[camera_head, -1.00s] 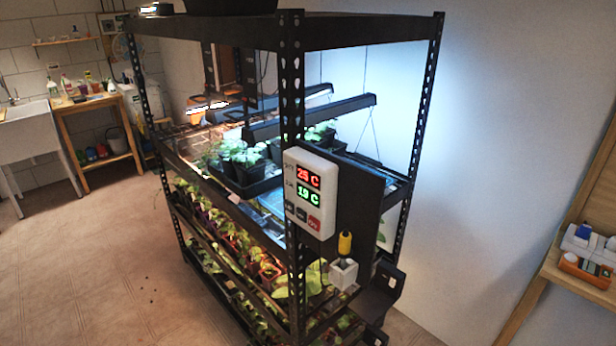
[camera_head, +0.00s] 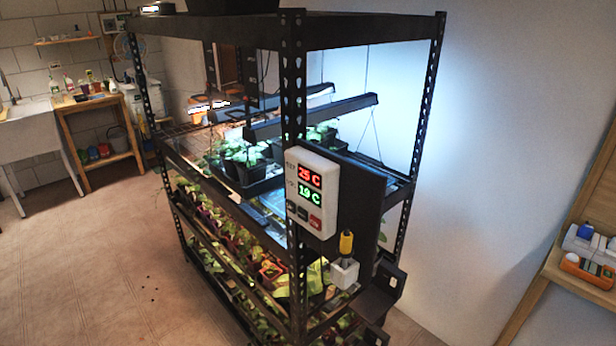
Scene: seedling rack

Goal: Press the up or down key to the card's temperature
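The white temperature controller (camera_head: 329,194) is fixed to the near post of the rack. Its upper red display (camera_head: 309,176) reads 25 C and its lower green display (camera_head: 309,196) reads 19 C. Below the displays is a row of keys, two dark keys (camera_head: 297,211) and a red key (camera_head: 315,222). Their markings are too small to read. I cannot make out a card with a temperature on it. Neither of my grippers is in the head view.
The black metal rack (camera_head: 293,100) holds seedling trays under hanging lamps (camera_head: 310,116). A wooden shelf (camera_head: 575,279) stands at right.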

